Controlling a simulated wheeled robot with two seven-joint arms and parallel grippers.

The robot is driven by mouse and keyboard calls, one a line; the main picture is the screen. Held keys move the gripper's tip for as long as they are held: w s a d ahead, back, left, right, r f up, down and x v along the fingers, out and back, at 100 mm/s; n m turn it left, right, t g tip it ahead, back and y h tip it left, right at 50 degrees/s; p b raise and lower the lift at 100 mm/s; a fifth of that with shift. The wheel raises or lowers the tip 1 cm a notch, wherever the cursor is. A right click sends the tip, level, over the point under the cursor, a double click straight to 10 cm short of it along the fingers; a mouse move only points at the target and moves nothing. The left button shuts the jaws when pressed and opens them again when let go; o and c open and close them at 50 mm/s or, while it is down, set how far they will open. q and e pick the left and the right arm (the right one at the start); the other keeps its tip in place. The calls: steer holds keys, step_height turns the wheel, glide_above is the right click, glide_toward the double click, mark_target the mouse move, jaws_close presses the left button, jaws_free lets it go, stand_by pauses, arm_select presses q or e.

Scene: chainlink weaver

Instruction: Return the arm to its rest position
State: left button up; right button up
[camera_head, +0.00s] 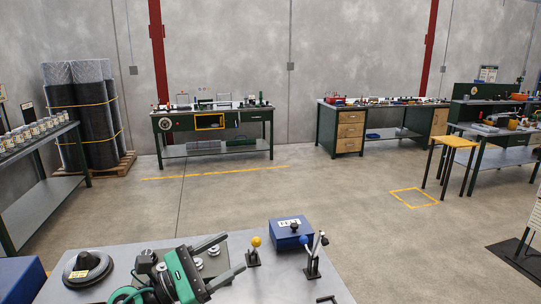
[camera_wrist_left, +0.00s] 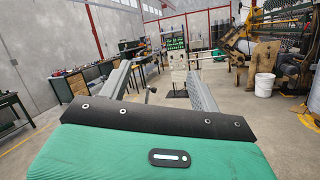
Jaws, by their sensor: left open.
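My left gripper (camera_head: 234,253) has a green body and two grey fingers spread apart. In the head view it is over the grey worktop (camera_head: 235,292) at the bottom, its fingers pointing right. In the left wrist view the two fingers (camera_wrist_left: 158,72) stand apart with nothing between them, and the room's far side shows beyond. The fingers look clear of the things on the worktop. My right gripper is not in view.
On the worktop are a black round domed piece (camera_head: 88,268), a yellow-knobbed stand (camera_head: 255,251), a blue box (camera_head: 289,234) and a lever stand (camera_head: 312,262). A shelf with jars (camera_head: 35,133) is at left. Open floor (camera_head: 300,190) lies beyond. The wrist view shows a white bucket (camera_wrist_left: 264,85).

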arm_select(q)
steer(key=s+a+f+m+t+y, duration=0.15)
steer(key=a+f+m+y, duration=0.4)
steer(key=m, duration=0.65)
steer(key=s+a+f+m+t+y, duration=0.1)
steer(key=a+f+m+t+y, duration=0.25)
steer(key=m+y, duration=0.55)
steer(key=s+a+f+m+t+y, duration=0.15)
steer(key=a+f+m+y, duration=0.4)
steer(key=m, duration=0.85)
steer(key=s+d+f+n+g+h, duration=0.1)
steer(key=s+f+n+g, duration=0.7)
steer(key=s, duration=0.4)
steer(key=s+f+n+g+h, duration=0.1)
steer(key=s+f+n+g, duration=0.4)
steer(key=s+f, duration=0.65)
step_height(320, 180, down, 33)
steer(key=s+g+b, duration=0.1)
steer(key=g+b, duration=0.1)
steer(key=b, duration=0.2)
steer(key=s+a+f+b, duration=0.2)
steer(key=s+a+f, duration=0.1)
steer(key=s+f, duration=1.6)
step_height(320, 180, down, 4)
steer(key=shift+s+a+r+g+y, duration=0.15)
steer(key=shift+s+g+y, duration=0.05)
steer(key=shift+g+y, duration=0.15)
